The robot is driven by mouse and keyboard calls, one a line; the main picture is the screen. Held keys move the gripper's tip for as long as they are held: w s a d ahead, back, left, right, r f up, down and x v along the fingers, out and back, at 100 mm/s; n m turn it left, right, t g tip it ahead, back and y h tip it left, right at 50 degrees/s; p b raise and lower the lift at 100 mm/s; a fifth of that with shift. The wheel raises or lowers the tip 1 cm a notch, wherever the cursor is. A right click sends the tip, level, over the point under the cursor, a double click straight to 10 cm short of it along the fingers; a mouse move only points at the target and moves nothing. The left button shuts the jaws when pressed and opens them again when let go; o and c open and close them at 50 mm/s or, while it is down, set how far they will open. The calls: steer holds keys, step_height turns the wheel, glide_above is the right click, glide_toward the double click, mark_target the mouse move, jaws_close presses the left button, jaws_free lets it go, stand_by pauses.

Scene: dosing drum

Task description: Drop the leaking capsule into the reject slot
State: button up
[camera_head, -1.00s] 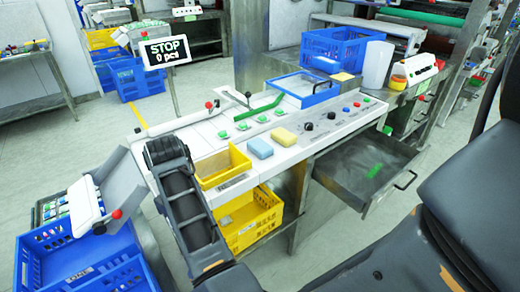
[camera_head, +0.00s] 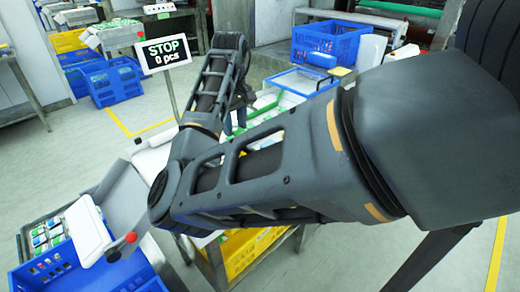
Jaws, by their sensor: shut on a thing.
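My gripper (camera_head: 236,122) points down over the white machine panel, at the end of my raised arm. It shows small and dark, partly hidden by my arm links. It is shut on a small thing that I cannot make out. I cannot pick out the leaking capsule or the reject slot by sight.
A display (camera_head: 165,49) reads STOP, 0 pcs. A clear-lidded blue box (camera_head: 302,82) sits on the panel's back. A yellow crate (camera_head: 250,252) is below the panel. Blue crates stand at lower left (camera_head: 85,272) and back right (camera_head: 325,38). A red-knobbed lever (camera_head: 130,238) stands at left.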

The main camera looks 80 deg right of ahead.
steer(key=shift+f, duration=0.7)
step_height(320, 180, down, 4)
steer(key=b, duration=0.3)
steer(key=shift+f, duration=0.15)
steer(key=o, duration=1.1)
steer(key=shift+r+p, duration=0.8)
steer(key=shift+r, duration=3.1)
